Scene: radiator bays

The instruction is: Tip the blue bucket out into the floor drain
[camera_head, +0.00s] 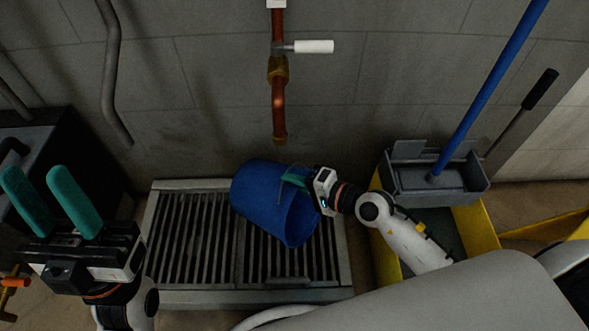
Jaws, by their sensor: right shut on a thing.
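The blue bucket (257,202) is tilted over the slotted floor drain (188,240), its mouth facing right and toward me. Its contents cannot be made out. My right gripper (296,180) is shut on the bucket at its upper right side, by the rim. The drain grate lies below the bucket, in a pale frame against the wall. I cannot tell whether the bucket touches the grate. My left gripper (52,200) is at the left, its two green fingers apart with nothing between them, away from the bucket.
A copper pipe with a white-handled tap (312,47) comes down the wall above the bucket. A yellow mop bucket (478,226) with a grey wringer (432,186) and blue pole stands at right. A dark box (62,150) stands at left.

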